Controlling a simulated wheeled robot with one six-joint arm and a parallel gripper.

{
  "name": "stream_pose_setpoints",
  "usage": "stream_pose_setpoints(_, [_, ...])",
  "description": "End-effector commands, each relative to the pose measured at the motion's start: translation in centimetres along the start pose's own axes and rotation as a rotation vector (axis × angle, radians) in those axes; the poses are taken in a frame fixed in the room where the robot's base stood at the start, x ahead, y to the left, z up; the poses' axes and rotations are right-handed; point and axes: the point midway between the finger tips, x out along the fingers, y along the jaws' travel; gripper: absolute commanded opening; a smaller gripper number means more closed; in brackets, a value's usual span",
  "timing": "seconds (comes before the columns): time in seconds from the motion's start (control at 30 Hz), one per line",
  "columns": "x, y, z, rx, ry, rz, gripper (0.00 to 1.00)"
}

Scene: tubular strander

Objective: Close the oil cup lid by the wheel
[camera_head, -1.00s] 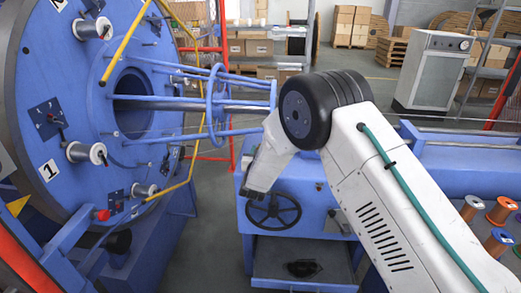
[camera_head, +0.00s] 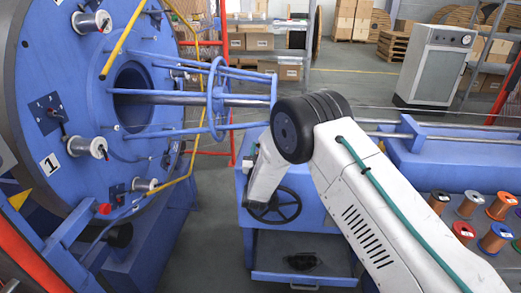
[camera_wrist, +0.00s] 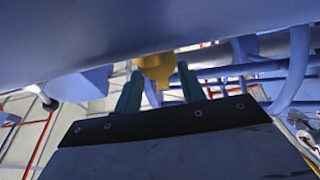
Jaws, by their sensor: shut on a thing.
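In the wrist view, my gripper (camera_wrist: 158,88) has its two dark green fingers on either side of a yellow, brass-like piece (camera_wrist: 154,66). The gripper is shut on it. The piece hangs below a large blue surface (camera_wrist: 150,35) and looks like the oil cup or its lid; I cannot tell which part is held or how far the lid is open. In the head view, a black handwheel (camera_head: 287,207) is on the front of the blue machine. My lower arm hangs in front of its left side. The gripper and oil cup are hidden there.
The large blue strander disc (camera_head: 75,95) with spools fills the left. Blue rods and a ring (camera_head: 217,100) run right from it. A yellow bent bar (camera_head: 120,45) crosses the disc. Several wire spools (camera_head: 497,238) sit at right. Grey floor lies between disc and machine.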

Motion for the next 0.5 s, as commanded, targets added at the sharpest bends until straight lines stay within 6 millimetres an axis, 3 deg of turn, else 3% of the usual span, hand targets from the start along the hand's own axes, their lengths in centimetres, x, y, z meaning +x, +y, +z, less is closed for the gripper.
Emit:
stream_pose_setpoints(0.03, [-0.08,-0.06,0.07,-0.001,-0.002,-0.002,0.17])
stream_pose_setpoints(0.07, [-0.08,-0.06,0.07,-0.001,-0.002,-0.002,0.45])
stream_pose_setpoints(0.13, [-0.07,-0.04,0.06,-0.001,-0.002,-0.001,0.62])
stream_pose_setpoints(0.5, [-0.70,-0.01,0.05,-0.001,-0.002,-0.001,0.62])
